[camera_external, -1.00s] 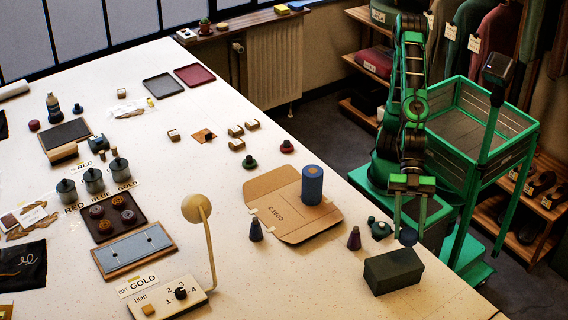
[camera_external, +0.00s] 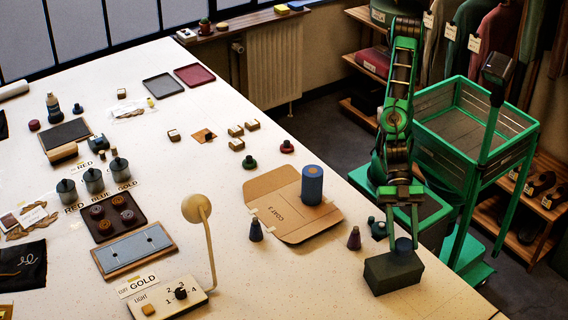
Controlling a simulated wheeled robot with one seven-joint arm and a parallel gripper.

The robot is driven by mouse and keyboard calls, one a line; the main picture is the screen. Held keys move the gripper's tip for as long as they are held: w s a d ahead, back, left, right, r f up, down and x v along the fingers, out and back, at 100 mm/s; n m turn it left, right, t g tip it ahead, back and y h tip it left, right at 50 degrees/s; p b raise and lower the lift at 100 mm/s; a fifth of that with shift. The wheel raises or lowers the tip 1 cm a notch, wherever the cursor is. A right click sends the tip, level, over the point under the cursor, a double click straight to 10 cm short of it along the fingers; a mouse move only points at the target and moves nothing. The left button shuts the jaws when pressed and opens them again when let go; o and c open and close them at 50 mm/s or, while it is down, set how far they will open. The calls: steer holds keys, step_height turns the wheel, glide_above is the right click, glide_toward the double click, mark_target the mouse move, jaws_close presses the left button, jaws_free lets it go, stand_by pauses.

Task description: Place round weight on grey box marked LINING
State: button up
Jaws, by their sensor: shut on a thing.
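The round weight (camera_external: 404,245) is a dark blue-grey cylinder, upright between the fingertips of my gripper (camera_external: 404,236). My gripper points down and is shut on it. The weight is over the back right part of the top of a dark grey-green box (camera_external: 391,274) near the table's right edge. I cannot tell whether its underside touches the box top or is slightly above it. No LINING marking is readable on the box from this view.
A dark purple cone (camera_external: 354,239) and a small dark teal item (camera_external: 377,229) stand just behind and left of the box. A blue roll (camera_external: 312,185) stands on a cardboard pattern (camera_external: 275,200). The table in front of the box is clear.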

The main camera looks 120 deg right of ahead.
mark_target(394, 257)
steer(key=shift+w+d+f, duration=0.35)
steer(key=shift+w+f, duration=0.05)
steer(key=shift+w, duration=0.2)
steer(key=shift+f, duration=2)
steer(key=shift+f, duration=0.1)
steer(key=o, duration=1.3)
steer(key=shift+d, duration=0.15)
steer(key=v, duration=1.2)
